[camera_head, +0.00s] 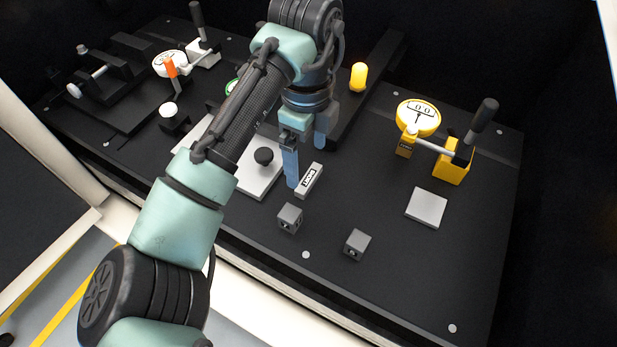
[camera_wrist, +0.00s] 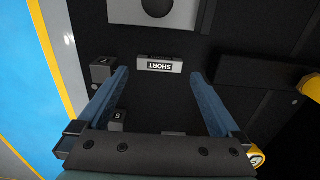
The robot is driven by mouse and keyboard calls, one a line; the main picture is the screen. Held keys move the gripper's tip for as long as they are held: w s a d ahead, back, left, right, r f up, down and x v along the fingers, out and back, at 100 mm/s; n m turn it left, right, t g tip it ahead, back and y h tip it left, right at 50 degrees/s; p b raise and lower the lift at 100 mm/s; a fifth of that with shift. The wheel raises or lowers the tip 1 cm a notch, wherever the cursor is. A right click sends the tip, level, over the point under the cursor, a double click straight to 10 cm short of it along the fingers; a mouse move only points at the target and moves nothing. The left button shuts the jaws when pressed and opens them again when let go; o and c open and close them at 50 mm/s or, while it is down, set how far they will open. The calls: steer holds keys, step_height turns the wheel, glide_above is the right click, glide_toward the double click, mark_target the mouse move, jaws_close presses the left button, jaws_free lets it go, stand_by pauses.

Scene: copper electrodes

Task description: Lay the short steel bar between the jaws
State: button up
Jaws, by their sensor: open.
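The short steel bar (camera_head: 309,181) is a small grey block with a "SHORT" label, lying on the black bench top. In the wrist view the bar (camera_wrist: 160,65) sits between the tips of my two blue fingers, with a gap on each side. My gripper (camera_head: 307,167) is open and empty, pointing down at the bar; its height above the bench is hard to tell. A black vise-like fixture (camera_head: 108,72) stands at the far left. A yellow lever clamp (camera_head: 453,166) stands at the right. I cannot tell which holds the jaws.
Two grey numbered cubes (camera_head: 290,217) (camera_head: 357,244) stand in front of the bar. A pale plate with a black knob (camera_head: 263,157) is left of it. A yellow lamp (camera_head: 358,77), a yellow dial (camera_head: 418,118) and a flat grey plate (camera_head: 426,207) are to the right. The right front is clear.

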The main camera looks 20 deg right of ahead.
mark_target(310, 179)
steer(key=shift+s+d+f, duration=0.15)
steer(key=shift+f, duration=1.1)
steer(key=shift+s+d+f, duration=0.1)
steer(key=shift+f, duration=1.15)
